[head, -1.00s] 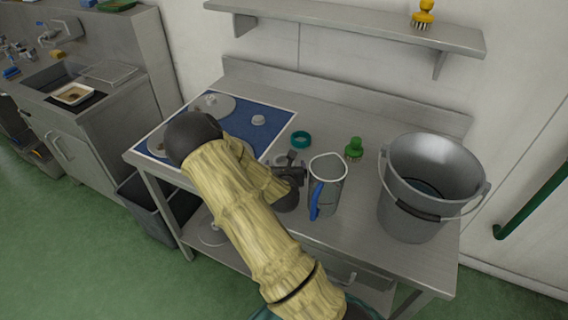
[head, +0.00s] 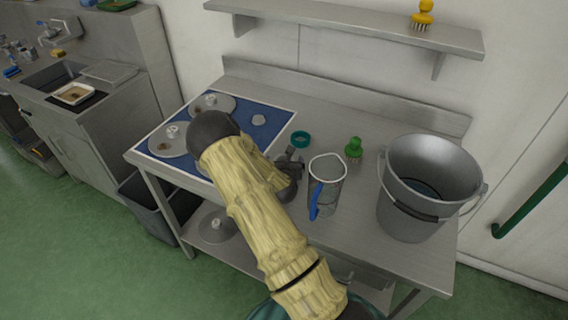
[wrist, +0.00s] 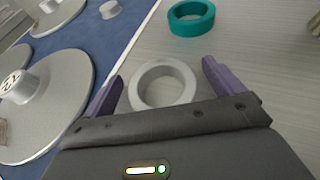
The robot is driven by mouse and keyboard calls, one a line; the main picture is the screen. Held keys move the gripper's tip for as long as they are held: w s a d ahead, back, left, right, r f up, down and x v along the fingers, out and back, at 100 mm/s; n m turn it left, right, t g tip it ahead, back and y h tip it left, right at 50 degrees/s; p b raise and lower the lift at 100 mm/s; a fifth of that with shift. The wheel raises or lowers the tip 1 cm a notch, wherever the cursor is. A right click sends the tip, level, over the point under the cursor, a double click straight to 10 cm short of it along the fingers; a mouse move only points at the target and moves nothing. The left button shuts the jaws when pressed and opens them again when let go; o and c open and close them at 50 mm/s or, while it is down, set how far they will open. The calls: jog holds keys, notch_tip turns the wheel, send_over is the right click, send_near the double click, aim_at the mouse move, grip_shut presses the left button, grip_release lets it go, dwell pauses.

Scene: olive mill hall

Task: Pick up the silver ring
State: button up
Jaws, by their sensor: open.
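The silver ring (wrist: 191,84) lies flat on the metal tabletop in the wrist view, just right of the blue mat's white edge. My gripper (wrist: 162,74) is open, with one purple finger on each side of the ring. The ring is between the fingers, with no visible grip on it. The lower edge of the ring is close to the dark gripper body. In the head view my gripper (head: 290,165) is low over the table, left of the jug, and the silver ring cannot be made out there.
A teal ring (head: 300,139) lies just beyond my gripper. A clear jug with a blue handle (head: 325,190) stands close on the right. A green brush (head: 353,149) and a metal bucket (head: 425,190) are further right. The blue mat (head: 270,118) holds several lidded discs.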

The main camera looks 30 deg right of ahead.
jog(key=c, duration=1.1)
notch_tip(320, 180, up, 10)
jog(key=shift+r+b, duration=0.1)
jog(key=shift+b, duration=0.25)
jog(key=shift+c, duration=0.2)
jog(key=a+r+n+y+p, duration=0.4)
jog(key=a+r+y+p, duration=0.1)
jog(key=a, duration=0.6)
jog(key=a+r+n+g+y+p, duration=0.1)
jog(key=a+r+n+y+p, duration=0.4)
jog(key=a, duration=0.7)
jog(key=a+r+n+g+y+p, duration=0.1)
jog(key=a+r+n+y+p, duration=0.3)
jog(key=a+r, duration=0.4)
jog(key=a+y+p, duration=0.1)
jog(key=a+p, duration=0.1)
jog(key=a, duration=0.2)
jog(key=shift+a+r+n, duration=0.25)
jog(key=shift+r+n, duration=0.05)
jog(key=shift+r, duration=0.05)
jog(key=shift+w, duration=0.1)
